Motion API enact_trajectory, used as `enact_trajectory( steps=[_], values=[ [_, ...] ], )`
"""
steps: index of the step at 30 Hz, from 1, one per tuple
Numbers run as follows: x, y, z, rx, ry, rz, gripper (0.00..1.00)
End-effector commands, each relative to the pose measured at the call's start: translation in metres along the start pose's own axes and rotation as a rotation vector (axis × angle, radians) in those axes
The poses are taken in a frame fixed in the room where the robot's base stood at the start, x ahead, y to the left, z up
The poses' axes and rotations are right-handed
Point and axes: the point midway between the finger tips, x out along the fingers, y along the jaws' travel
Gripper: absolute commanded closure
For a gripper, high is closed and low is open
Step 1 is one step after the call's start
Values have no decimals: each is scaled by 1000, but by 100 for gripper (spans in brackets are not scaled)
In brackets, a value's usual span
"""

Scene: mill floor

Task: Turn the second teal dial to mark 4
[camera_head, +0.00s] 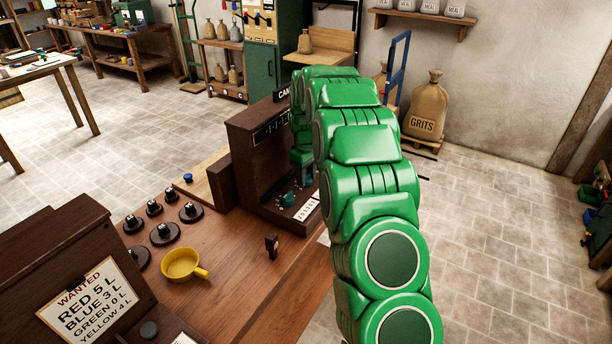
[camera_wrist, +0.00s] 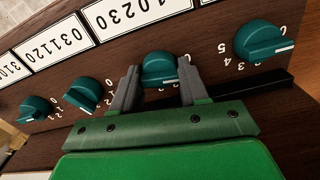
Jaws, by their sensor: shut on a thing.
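A row of several teal dials runs along a dark wooden panel in the wrist view. My gripper (camera_wrist: 158,68) is shut on the second teal dial from the right (camera_wrist: 160,66), one finger on each side. Its number marks are mostly hidden by the fingers, so I cannot read its setting. The rightmost dial (camera_wrist: 260,40) stands free, with a white pointer line on its lower edge. Two more dials (camera_wrist: 83,95) (camera_wrist: 38,108) stand free at left. In the head view, my arm hides much of the panel; a teal dial (camera_head: 288,200) shows at its front.
White number cards (camera_wrist: 138,14) line the panel behind the dials. A dark strip (camera_wrist: 250,84) lies close to the gripper's right side. On the bench are a yellow cup (camera_head: 181,265), black weights (camera_head: 165,234) and a "WANTED" sign (camera_head: 88,292).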

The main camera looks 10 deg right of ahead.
Motion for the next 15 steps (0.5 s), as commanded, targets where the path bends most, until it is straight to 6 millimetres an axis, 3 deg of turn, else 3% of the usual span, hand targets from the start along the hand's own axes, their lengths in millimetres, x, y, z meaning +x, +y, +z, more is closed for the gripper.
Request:
enact_trajectory(
  steps=[15],
  values=[
    [-1, 0, 0, 473, 1, 1, 87]
  ],
)
